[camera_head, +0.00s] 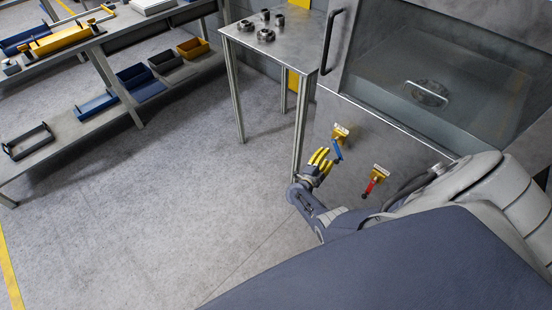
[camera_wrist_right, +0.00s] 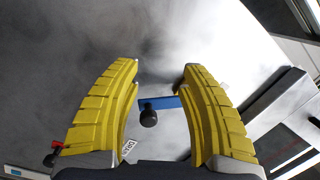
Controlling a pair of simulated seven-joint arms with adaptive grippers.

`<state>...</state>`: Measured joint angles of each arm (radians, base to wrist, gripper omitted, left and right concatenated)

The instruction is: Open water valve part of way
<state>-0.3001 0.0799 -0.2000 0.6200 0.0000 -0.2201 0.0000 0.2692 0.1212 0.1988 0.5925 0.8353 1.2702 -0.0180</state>
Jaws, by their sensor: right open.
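The valve with the blue lever (camera_head: 338,150) has a brass body (camera_head: 341,133) on the front panel of the steel cabinet. A second valve, with a red lever (camera_head: 370,187), sits lower and to the right. My right gripper (camera_head: 322,158), with yellow fingers, is just left of the blue lever in the head view. In the wrist view the fingers (camera_wrist_right: 158,75) are spread, and the blue lever (camera_wrist_right: 165,102) with its black knob (camera_wrist_right: 148,118) shows in the gap between them. I cannot tell whether they touch it. The red lever (camera_wrist_right: 57,145) shows at the lower left there. My left gripper is not in view.
The cabinet's glass front (camera_head: 440,90) is above the valves, with a black handle (camera_head: 333,42) at its left. A metal table (camera_head: 285,45) with round parts stands to the left. Shelves with bins (camera_head: 137,83) are farther left. The floor between is clear.

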